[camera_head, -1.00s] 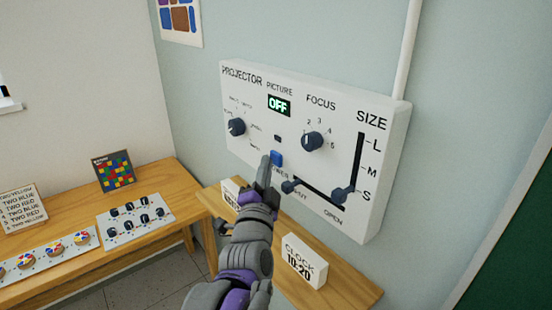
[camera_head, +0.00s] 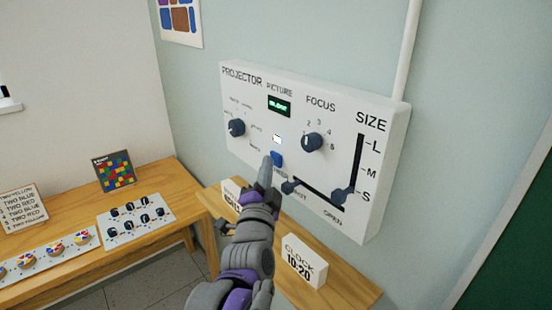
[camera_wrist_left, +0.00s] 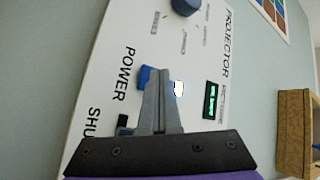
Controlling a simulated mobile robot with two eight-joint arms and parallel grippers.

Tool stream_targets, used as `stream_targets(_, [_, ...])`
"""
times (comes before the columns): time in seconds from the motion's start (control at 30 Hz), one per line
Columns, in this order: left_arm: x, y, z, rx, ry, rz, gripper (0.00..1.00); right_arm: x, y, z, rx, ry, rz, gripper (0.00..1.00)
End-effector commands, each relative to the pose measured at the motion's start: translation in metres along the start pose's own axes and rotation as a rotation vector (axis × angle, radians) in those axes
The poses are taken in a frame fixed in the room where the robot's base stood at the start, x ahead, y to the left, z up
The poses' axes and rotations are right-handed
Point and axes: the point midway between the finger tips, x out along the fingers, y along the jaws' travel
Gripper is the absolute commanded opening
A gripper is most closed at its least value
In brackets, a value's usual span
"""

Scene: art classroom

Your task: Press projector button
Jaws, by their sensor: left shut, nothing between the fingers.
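The white projector panel (camera_head: 345,110) is fixed to the wall. Its blue power button (camera_head: 277,158) is low at the panel's middle and also shows in the left wrist view (camera_wrist_left: 144,77). My left gripper (camera_head: 267,162) is shut and empty, its fingertips right at the button; I cannot tell whether they touch it. The small picture display (camera_head: 279,105) shows green text too blurred to read for sure. A small indicator (camera_head: 277,138) above the button is lit white. My right gripper is not in view.
A focus knob (camera_head: 312,142), a left knob (camera_head: 236,127) and sliders share the panel. Below is a wooden shelf (camera_head: 345,287) with a clock block (camera_head: 303,262) reading 10:20. A wooden table (camera_head: 160,180) with a knob board (camera_head: 136,219) stands at the left.

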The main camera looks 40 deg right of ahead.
Motion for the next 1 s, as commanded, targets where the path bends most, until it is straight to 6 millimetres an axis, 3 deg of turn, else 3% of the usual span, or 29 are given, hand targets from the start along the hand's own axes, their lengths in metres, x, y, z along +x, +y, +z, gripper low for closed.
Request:
stream_targets(0.37, [-0.004, -0.003, 0.003, 0.002, -0.001, 0.0, 0.0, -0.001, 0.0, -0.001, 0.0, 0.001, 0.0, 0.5])
stream_targets(1.0, [-0.043, -0.032, 0.031, 0.001, 0.0, 0.0, 0.0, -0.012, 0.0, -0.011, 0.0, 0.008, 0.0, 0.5])
